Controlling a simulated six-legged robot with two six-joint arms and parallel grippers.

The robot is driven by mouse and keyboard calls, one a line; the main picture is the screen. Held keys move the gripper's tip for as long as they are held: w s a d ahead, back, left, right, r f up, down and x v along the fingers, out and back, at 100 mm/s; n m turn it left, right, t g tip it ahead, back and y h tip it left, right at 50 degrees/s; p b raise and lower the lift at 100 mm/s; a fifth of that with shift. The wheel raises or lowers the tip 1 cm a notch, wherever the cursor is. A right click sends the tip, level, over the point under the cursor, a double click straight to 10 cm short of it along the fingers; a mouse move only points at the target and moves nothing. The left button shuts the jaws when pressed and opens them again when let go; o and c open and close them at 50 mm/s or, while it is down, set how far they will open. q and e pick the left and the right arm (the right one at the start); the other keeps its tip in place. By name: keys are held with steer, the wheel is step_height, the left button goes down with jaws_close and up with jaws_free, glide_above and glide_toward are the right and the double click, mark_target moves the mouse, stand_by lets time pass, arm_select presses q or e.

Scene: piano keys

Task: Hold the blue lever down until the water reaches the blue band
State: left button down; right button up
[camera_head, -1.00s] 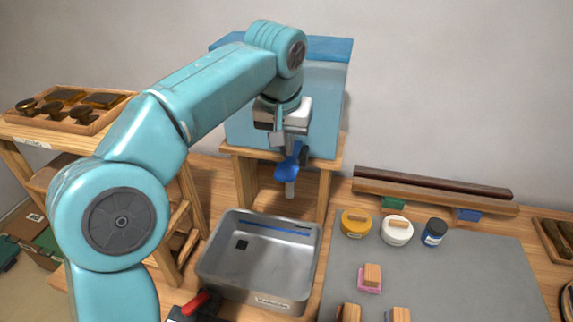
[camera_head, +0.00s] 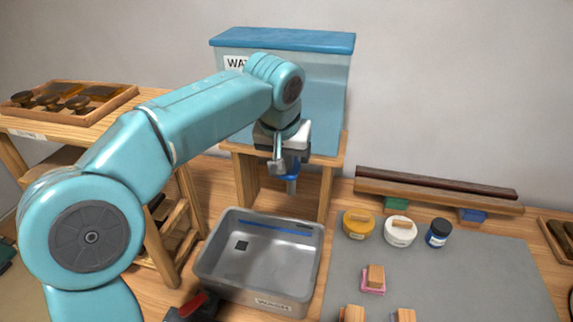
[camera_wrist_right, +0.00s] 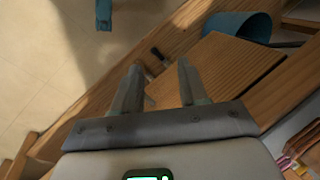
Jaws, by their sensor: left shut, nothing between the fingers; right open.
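The blue lever (camera_head: 291,169) sits on the spout below the blue-lidded water tank (camera_head: 322,95), mostly hidden behind my left gripper (camera_head: 279,166). The left gripper is shut and empty, its tips down at the lever; I cannot tell whether they press on it. A grey metal basin (camera_head: 210,262) stands below and in front of the spout. The blue band (camera_head: 268,227) runs along its inside back wall. I can make out no clear water surface in it. My right gripper (camera_wrist_right: 156,75) is open and empty in the right wrist view, above wooden boards.
A grey mat (camera_head: 470,270) at the right holds a yellow jar (camera_head: 358,224), a white jar (camera_head: 400,231), a dark blue jar (camera_head: 438,232) and small wooden-handled blocks. A wooden shelf with a tray (camera_head: 75,105) stands at the left. A blue cylindrical container (camera_wrist_right: 240,28) shows in the right wrist view.

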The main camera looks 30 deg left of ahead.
arm_select(q)
steer(key=f+b, duration=0.1)
steer(key=b, duration=0.1)
steer(key=f+t+b, duration=0.1)
steer(key=shift+s+f+b, duration=0.1)
steer(key=shift+s+b, duration=0.2)
steer(key=shift+b, duration=0.05)
steer(key=shift+s+t+y, duration=0.1)
steer(key=shift+t+y, duration=0.2)
arm_select(e)
step_height(320, 180, down, 6)
steer(key=shift+s+r, duration=0.15)
arm_select(q)
steer(key=shift+d+f, duration=0.1)
stand_by(6.5)
